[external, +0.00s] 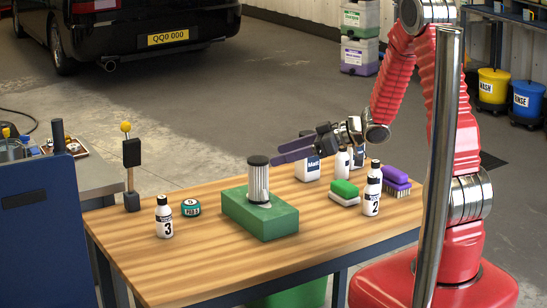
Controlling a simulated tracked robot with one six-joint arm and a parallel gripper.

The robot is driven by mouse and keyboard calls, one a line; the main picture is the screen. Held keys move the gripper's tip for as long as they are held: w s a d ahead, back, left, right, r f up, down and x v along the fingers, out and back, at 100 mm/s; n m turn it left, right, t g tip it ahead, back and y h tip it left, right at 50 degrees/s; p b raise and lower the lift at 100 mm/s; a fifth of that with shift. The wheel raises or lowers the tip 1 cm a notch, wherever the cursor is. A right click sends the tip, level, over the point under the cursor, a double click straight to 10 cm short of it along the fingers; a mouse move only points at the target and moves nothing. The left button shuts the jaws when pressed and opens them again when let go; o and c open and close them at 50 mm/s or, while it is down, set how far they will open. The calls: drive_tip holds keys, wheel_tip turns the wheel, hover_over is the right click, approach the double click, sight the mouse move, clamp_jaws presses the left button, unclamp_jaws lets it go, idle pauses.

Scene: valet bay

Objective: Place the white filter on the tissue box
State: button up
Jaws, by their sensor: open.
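The white filter (258,185), a pale ribbed cylinder with a black top, stands upright on the green tissue box (262,222), near the middle of its top. The box lies on the wooden table. My gripper (274,150) is open, with dark purple fingers pointing left. In the picture it is just above and to the right of the filter's black top, and its jaws look empty. From this single view I cannot tell the exact gap between the fingers and the filter.
On the wooden table (140,262), bottle 3 (164,218), a teal tin (191,207) and a yellow-topped stand (131,170) are left of the box. The front left is clear.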

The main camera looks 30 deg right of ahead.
drive_tip(key=s+d+r+m+t+h, duration=0.25)
drive_tip(key=d+r+m+h, duration=0.35)
drive_tip(key=d+r+h, duration=0.55)
drive_tip(key=s+a+r+m+g+y, duration=0.1)
drive_tip(key=s+a+g, duration=0.1)
drive_tip(key=s, duration=1)
drive_tip(key=s+a+r+m+g+y, duration=0.1)
drive_tip(key=s+g, duration=0.3)
drive_tip(key=s, duration=0.8)
drive_tip(key=shift+s+a+m, duration=0.2)
drive_tip(key=shift+a+m, duration=0.25)
drive_tip(key=shift+m, duration=0.05)
